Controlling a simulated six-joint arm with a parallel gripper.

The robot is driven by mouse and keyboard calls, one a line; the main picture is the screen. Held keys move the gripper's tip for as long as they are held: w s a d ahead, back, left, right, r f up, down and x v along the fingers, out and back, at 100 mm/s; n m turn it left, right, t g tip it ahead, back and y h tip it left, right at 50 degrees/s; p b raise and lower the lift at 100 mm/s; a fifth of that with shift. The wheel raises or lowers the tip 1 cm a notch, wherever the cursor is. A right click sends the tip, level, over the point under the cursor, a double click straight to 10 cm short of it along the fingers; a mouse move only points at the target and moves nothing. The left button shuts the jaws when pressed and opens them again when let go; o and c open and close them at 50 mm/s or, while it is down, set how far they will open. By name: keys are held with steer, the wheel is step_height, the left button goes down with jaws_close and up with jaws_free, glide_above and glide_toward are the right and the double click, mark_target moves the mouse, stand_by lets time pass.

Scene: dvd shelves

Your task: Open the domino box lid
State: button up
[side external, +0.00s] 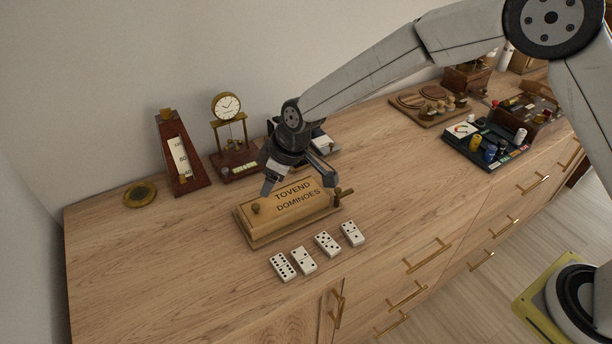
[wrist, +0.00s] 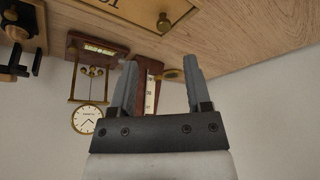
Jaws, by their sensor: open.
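The wooden domino box (side external: 255,240) sits on the cabinet top, marked "TOVEND DOMINOES" on its lid (side external: 318,206). The lid lies flat and closed on the box. A small brass knob (side external: 256,208) stands at the lid's left end. My gripper (side external: 299,184) is open and empty, above and just behind the lid, its fingers spread. In the wrist view the lid (wrist: 128,8) and its knob (wrist: 163,22) show at the top edge, beyond the open fingertips of my gripper (wrist: 160,64). Part of the lid's back edge is hidden by the gripper.
Several white dominoes (side external: 303,260) lie in front of the box. A metronome (side external: 178,155), a pendulum clock (side external: 228,107) and a round brass object (side external: 140,195) stand behind and left. The front left top is clear.

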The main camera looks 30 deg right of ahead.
mark_target(256, 206)
steer(key=shift+w+a+f, duration=0.1)
steer(key=shift+a+f, duration=0.05)
steer(key=shift+a, duration=0.25)
steer(key=shift+f, duration=0.15)
steer(key=shift+x, duration=3.7)
steer(key=shift+a, duration=0.1)
jaws_close()
